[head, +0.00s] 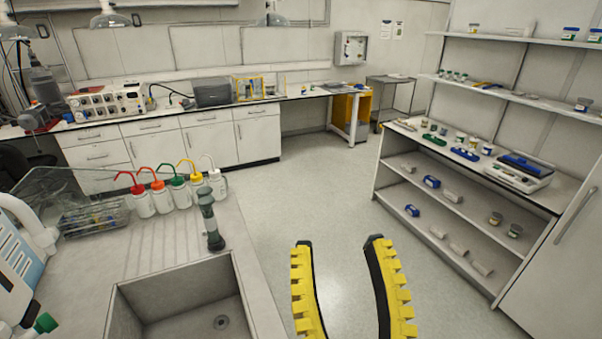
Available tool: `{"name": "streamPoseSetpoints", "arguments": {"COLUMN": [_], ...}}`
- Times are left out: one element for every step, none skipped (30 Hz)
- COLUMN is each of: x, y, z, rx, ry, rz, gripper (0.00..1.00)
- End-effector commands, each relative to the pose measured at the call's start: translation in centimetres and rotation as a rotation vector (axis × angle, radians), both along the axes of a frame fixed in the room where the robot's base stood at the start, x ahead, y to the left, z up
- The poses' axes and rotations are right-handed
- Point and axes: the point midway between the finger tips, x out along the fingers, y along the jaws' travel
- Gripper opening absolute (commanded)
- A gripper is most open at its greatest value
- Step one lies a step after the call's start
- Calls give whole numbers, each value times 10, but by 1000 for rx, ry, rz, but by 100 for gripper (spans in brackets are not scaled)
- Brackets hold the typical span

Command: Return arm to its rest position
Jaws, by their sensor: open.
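My gripper (343,250) shows at the bottom middle of the head view. Its two fingers are yellow and black with toothed outer sides, and they point away from me. The fingers stand well apart, with only the pale floor visible between them. It is open and empty, in front of the gap between the sink counter and the right shelf unit. The rest of my arm is out of the picture.
A loaded shelf unit (475,180) stands on the right. A bench (205,145) runs along the back. The floor (300,190) between is clear.

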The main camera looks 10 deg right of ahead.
Motion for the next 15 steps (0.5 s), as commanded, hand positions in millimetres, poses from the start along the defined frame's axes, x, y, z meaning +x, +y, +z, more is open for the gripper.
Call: {"name": "streamPoseSetpoints", "arguments": {"x": [0,0,0,0,0,0,0,0,0,0,0,0,0,0,0], "y": [0,0,0,0,0,0,0,0,0,0,0,0,0,0,0], "z": [36,49,68,82,96,114,127,140,158,170,183,201,213,225,238], "rx": [2,2,4,5,6,6,7,8,9,10,11,12,13,14,15], "ry": [-2,-2,-3,-3,-3,-3,-3,-3,-3,-3,-2,-2,-2,-2,-3], "rz": [1,1,1,2,2,2,3,3,4,4,4,5,5,5,6], "gripper": [53,53,53,53,53,53,53,53,53,53,53,53,53,53,53]}}
